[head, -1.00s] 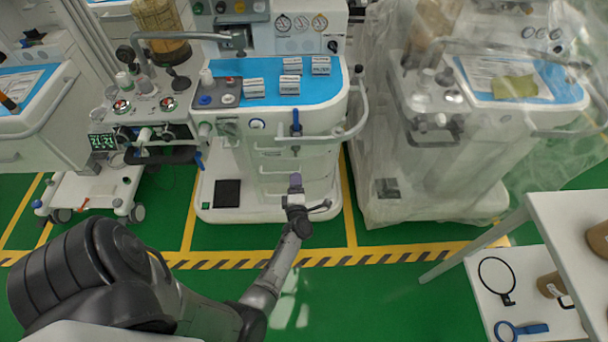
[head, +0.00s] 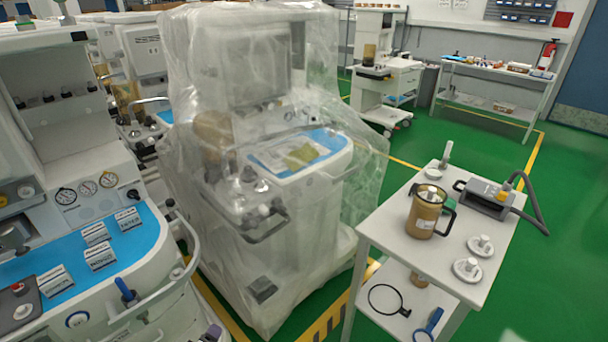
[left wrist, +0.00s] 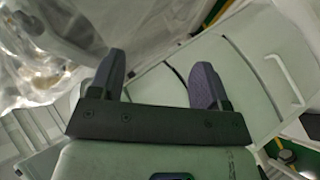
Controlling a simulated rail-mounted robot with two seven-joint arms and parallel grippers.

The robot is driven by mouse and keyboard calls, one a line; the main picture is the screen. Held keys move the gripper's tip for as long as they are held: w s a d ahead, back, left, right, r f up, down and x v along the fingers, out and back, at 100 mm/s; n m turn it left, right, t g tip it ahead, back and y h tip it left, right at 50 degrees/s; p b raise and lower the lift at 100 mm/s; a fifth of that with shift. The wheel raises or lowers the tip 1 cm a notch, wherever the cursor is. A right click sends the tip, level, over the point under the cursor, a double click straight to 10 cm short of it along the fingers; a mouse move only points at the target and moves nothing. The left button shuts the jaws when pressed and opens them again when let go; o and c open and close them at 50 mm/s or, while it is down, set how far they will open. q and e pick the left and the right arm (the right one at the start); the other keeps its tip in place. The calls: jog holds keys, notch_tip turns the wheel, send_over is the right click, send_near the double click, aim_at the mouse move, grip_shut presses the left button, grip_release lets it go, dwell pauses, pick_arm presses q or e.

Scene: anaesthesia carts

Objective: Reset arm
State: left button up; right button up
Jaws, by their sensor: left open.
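My left gripper (left wrist: 160,78) is open in the left wrist view, with its two dark, purple-tinted fingers apart and nothing between them. Behind the fingers are pale cart drawer fronts (left wrist: 245,80), and clear plastic sheeting (left wrist: 50,50) is at the upper left. The rest of my left arm is out of the head view. My right gripper is not in view.
An anaesthesia cart with a blue top (head: 95,265) stands at left; a plastic-wrapped cart (head: 270,150) is beside it. A white table (head: 400,245) at right holds a brown canister (head: 426,212), two white discs and a grey device (head: 485,198). Green floor (head: 440,135) lies open behind.

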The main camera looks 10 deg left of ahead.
pick_arm(q)
jog(key=s+d+r+m+g+h+p, duration=0.1)
jog(key=s+d+r+m+g+p, duration=0.15)
jog(key=s+d+r+m, duration=0.55)
jog(key=s+d+r+m+g+h+p, duration=0.1)
jog(key=s+d+r+m+g+p, duration=0.15)
jog(key=s+r+m, duration=0.6)
jog(key=s+d+g+p, duration=0.4)
jog(key=s, duration=0.8)
notch_tip(320, 180, up, 38)
jog(key=p, duration=3.7)
jog(key=shift+s+d+r+n+p, duration=0.15)
jog(key=shift+d+r+n+p, duration=0.1)
jog(key=shift+n+p, duration=0.15)
jog(key=shift+c, duration=0.4)
